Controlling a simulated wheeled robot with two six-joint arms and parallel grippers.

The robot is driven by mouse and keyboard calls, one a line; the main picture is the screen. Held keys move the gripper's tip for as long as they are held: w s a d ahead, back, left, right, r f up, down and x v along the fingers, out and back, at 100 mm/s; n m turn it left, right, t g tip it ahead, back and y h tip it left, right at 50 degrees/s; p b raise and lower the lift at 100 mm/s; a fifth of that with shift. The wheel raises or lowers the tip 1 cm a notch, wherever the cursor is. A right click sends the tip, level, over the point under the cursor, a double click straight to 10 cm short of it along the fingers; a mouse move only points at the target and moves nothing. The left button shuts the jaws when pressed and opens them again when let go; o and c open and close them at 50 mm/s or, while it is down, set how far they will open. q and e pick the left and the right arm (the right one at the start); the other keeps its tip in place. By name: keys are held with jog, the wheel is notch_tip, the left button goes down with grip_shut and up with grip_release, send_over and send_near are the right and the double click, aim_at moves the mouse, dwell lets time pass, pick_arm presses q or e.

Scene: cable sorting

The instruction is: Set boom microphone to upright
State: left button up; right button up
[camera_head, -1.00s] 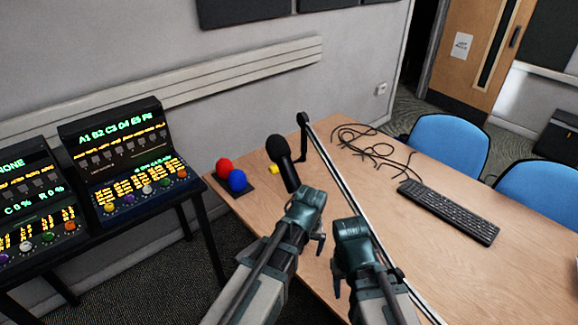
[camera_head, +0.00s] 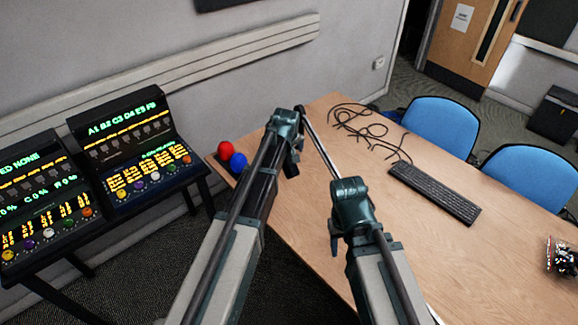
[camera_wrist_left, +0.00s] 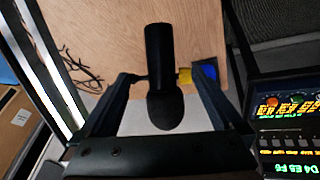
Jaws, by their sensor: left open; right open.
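The black boom microphone (camera_wrist_left: 161,60) shows in the left wrist view, lying between the spread fingers of my left gripper (camera_head: 288,142). The fingers stand on either side of it; whether they touch it I cannot tell. In the head view my left gripper and arm hide the microphone, so its tilt is unclear there. The silver boom arm (camera_head: 320,146) slants over the table and also shows in the left wrist view (camera_wrist_left: 46,75). My right gripper (camera_head: 345,230) is open and empty, beside the lower boom arm.
Cables (camera_head: 365,125) and a keyboard (camera_head: 435,192) lie right of the boom. Lit control panels (camera_head: 140,150) stand left. Blue chairs (camera_head: 440,125) are behind the table.

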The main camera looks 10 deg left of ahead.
aim_at(289, 163)
pick_arm(q)
jog(key=b+x, duration=1.1)
jog(key=x, duration=0.2)
jog(key=shift+f, duration=0.1)
grip_shut()
